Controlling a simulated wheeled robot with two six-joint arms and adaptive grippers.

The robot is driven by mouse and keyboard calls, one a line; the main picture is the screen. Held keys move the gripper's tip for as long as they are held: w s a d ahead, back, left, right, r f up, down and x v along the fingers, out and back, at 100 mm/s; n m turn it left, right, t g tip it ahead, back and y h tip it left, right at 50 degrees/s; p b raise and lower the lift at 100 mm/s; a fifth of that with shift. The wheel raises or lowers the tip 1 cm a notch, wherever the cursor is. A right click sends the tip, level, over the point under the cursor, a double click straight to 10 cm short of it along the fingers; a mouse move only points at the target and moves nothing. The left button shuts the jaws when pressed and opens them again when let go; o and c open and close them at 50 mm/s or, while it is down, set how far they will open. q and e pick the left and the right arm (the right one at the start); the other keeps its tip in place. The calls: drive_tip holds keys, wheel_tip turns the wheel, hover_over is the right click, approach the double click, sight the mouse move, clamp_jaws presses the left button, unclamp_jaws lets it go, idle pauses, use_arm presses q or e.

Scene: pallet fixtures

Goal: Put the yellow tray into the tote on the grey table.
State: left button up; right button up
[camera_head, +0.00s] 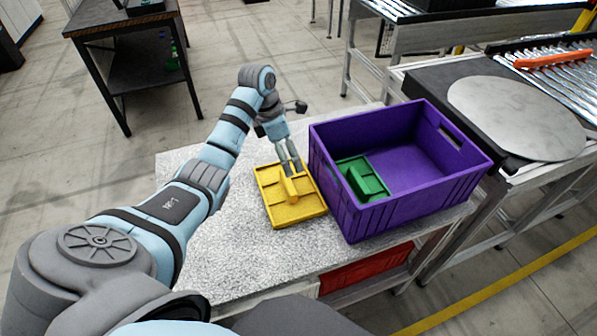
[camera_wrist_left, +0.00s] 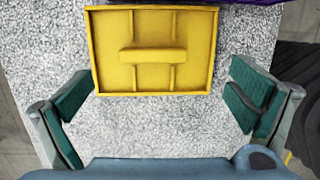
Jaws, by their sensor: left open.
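The yellow tray (camera_head: 292,208) lies flat on the grey table (camera_head: 235,240), just left of the purple tote (camera_head: 400,205). It has a raised handle bar across its middle and shows whole in the left wrist view (camera_wrist_left: 112,75). My left gripper (camera_head: 290,172) is above the tray in the head view. In the left wrist view its fingers (camera_wrist_left: 160,98) are wide apart and empty, with the tray ahead between them. A green tray (camera_head: 368,180) sits inside the tote at its left end. My right gripper is not in view.
The tote's wall stands close to the right of the yellow tray. A red crate (camera_head: 365,270) is under the table. A round grey plate (camera_head: 515,115) and roller conveyor (camera_head: 560,75) are at the right. The table's left part is clear.

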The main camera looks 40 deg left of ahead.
use_arm(q)
drive_tip(key=w+r+y, duration=0.1)
drive_tip(key=b, duration=1)
hover_over(288, 181)
drive_tip(key=s, duration=0.1)
drive_tip(key=f, duration=0.5)
drive_tip(key=a+f, duration=0.1)
drive_tip(key=f, duration=0.1)
drive_tip(key=shift+s+f, duration=0.15)
drive_tip(key=shift+f, duration=0.15)
drive_tip(key=shift+g, duration=0.3)
drive_tip(key=f+b, duration=0.1)
drive_tip(key=w+f, duration=0.1)
drive_tip(key=f, duration=0.1)
drive_tip(key=d+f+b, duration=0.1)
drive_tip(key=f, duration=0.1)
drive_tip(key=shift+w+b, duration=0.35)
drive_tip(key=shift+a+f, duration=0.1)
drive_tip(key=shift+f, duration=0.3)
drive_tip(key=shift+s+r, duration=0.1)
drive_tip(key=shift+s, duration=0.1)
drive_tip(key=c, duration=1.2)
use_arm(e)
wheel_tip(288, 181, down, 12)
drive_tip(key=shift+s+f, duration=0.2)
